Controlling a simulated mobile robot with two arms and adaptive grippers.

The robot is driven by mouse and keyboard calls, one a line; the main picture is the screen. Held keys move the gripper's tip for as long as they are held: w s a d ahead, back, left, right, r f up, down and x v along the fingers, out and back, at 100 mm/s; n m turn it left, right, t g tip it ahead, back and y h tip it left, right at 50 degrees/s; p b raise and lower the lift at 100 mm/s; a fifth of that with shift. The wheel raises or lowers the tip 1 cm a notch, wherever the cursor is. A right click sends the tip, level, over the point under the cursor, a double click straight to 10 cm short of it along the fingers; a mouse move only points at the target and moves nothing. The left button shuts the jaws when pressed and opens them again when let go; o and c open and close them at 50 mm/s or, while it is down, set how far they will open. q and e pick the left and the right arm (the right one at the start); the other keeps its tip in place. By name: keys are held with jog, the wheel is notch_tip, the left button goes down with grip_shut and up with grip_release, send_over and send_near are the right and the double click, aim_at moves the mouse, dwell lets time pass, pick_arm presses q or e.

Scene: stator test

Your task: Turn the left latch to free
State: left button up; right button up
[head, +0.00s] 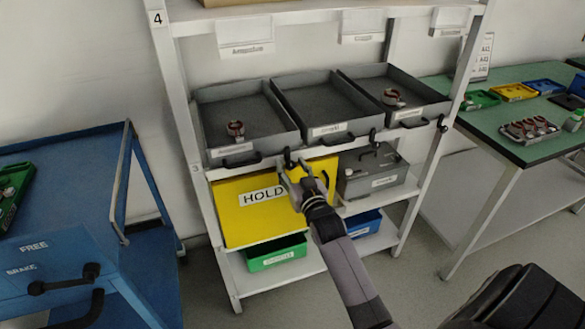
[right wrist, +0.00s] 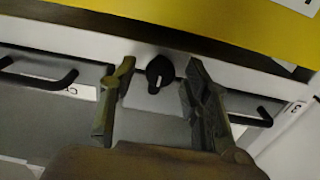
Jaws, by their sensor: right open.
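A black latch knob (head: 288,156) sits on the white shelf rail between the handles of the left and middle grey trays. In the right wrist view the knob (right wrist: 160,72) shows a pale mark on its face. My right gripper (head: 295,168) is just in front of it. In the right wrist view the open fingers (right wrist: 156,88) are on either side of the knob, with gaps, and hold nothing. A second black latch (head: 372,134) is further right on the rail. My left gripper is not in view.
A yellow HOLD panel (head: 235,216) is below the rail, beside a grey case (head: 372,180). Grey trays (head: 325,112) are above, with black handles close to my fingers. A blue cart (head: 60,250) stands left, a green table (head: 520,150) right.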

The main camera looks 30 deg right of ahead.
grip_shut()
dwell(0.4)
